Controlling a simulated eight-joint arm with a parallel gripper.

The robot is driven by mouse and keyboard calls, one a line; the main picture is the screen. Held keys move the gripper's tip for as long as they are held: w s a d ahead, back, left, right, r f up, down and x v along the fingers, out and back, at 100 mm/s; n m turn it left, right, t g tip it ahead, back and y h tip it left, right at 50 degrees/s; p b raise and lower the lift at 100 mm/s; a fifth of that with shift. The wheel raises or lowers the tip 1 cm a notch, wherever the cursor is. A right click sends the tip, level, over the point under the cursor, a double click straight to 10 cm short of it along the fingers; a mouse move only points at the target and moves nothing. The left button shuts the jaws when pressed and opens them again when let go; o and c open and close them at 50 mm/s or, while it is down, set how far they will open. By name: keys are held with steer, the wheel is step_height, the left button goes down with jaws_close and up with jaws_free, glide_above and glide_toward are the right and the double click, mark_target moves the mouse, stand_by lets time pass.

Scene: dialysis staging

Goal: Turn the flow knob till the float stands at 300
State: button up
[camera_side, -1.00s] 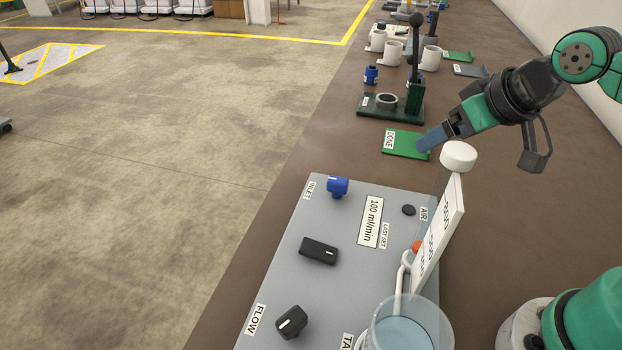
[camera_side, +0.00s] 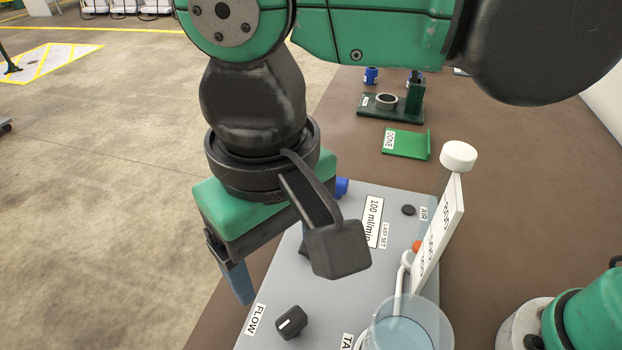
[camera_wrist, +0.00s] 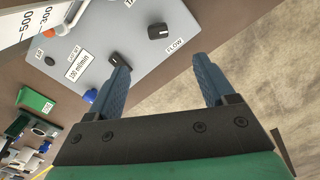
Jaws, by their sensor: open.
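The black flow knob (camera_side: 291,322) with a white mark stands on the grey panel (camera_side: 262,318) beside the FLOW label. It also shows in the wrist view (camera_wrist: 158,31), ahead of the fingers and apart from them. My gripper (camera_wrist: 168,75) is open and empty, its blue fingers spread wide. I cannot make out the float's reading.
A blue inlet knob (camera_wrist: 90,95) and a black bar-shaped handle (camera_wrist: 118,62) are also on the panel. A clear beaker of liquid (camera_side: 405,325) stands at the front. A green DONE plate (camera_side: 405,143) and a dark green stand (camera_side: 414,97) lie beyond.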

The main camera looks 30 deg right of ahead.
mark_target(291, 318)
steer(key=f, duration=1.3)
steer(key=shift+w+d, duration=0.1)
steer(key=shift+d, duration=0.1)
steer(key=shift+c, duration=0.3)
jaws_close()
steer(key=shift+m, duration=0.4)
steer(key=m, duration=0.3)
steer(key=shift+m, duration=2.4)
